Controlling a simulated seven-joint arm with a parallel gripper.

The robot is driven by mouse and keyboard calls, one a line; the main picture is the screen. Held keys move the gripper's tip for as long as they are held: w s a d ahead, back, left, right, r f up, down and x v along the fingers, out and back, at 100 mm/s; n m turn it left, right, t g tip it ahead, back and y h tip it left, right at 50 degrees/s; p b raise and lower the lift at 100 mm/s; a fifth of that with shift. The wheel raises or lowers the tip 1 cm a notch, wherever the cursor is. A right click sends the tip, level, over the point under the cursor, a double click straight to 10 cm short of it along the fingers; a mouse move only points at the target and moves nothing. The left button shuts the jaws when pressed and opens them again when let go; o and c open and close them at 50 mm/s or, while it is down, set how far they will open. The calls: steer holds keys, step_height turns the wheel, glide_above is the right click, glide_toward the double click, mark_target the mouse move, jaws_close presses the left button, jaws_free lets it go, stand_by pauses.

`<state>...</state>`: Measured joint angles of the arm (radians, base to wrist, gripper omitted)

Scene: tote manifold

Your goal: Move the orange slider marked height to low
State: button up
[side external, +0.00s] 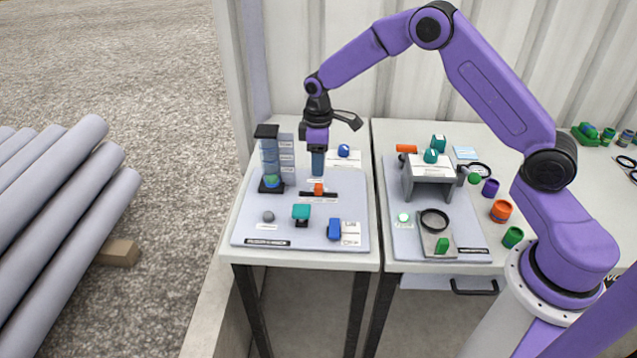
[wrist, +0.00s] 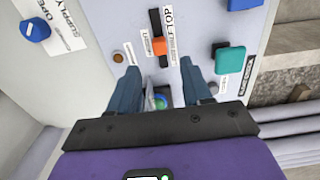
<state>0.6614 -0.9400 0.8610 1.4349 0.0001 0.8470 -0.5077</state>
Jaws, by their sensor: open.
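The orange slider (side external: 318,189) sits about midway along a short black track (side external: 331,195) on the grey panel. In the wrist view the slider (wrist: 159,46) sits on the same track, beside a white label (wrist: 168,22) on which only "TOP" is partly readable. I cannot read "height" or "low" anywhere. My gripper (side external: 318,172) is above and behind the slider in the side view, pointing down and apart from it. In the wrist view my gripper (wrist: 160,88) is open, its two blue fingers spread, with no slider between them.
A clear column (side external: 270,160) with a black cap stands left of my gripper. A second panel (side external: 400,235) lies to the right.

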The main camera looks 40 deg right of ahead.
mark_target(319, 185)
step_height(319, 185, down, 8)
steer(key=shift+r, duration=0.1)
stand_by(0.4)
